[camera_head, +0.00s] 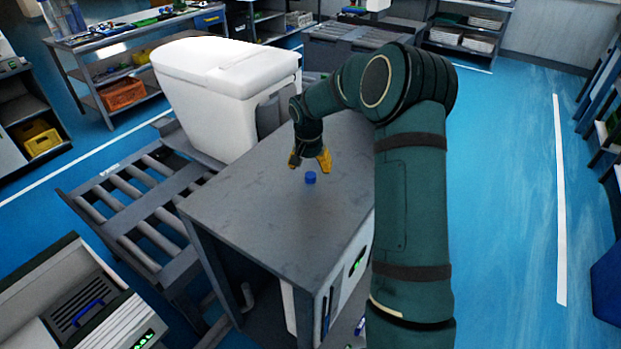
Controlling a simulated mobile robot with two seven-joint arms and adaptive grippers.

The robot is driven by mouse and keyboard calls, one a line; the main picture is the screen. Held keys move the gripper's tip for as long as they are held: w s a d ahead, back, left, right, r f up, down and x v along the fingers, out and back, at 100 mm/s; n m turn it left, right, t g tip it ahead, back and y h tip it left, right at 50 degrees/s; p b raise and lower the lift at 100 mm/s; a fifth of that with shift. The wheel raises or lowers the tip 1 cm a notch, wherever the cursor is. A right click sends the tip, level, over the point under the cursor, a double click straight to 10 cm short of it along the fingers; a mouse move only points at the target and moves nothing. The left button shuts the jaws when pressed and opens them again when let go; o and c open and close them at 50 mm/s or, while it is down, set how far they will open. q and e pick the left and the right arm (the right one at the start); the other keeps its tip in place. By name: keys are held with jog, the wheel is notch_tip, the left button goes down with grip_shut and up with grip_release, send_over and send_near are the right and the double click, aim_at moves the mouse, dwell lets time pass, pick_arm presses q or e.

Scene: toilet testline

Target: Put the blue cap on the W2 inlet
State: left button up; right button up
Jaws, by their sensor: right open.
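The small blue cap (310,178) stands on the grey table top (265,210), towards its middle. My right gripper (310,163), with yellow fingers, points down just behind and above the cap. Its fingers are apart, and the cap is not between them as far as I can see. A white toilet (205,90) stands on the roller conveyor just left of the table. I cannot make out the W2 inlet. My left gripper is out of view.
The roller conveyor (140,222) runs along the table's left side. A machine with a blue handle (88,312) is at the lower left. A workbench (135,30) and shelves stand at the back. The table's near part is clear. Blue floor is open at right.

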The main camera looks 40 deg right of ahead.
aim_at(310, 175)
jog(key=f, duration=0.3)
jog(key=d+f+b, duration=0.1)
jog(key=f, duration=0.1)
jog(key=shift+w, duration=0.4)
jog(key=shift+a, duration=0.1)
jog(key=c, duration=1)
jog(key=shift+o, duration=0.2)
jog(key=shift+r, duration=0.1)
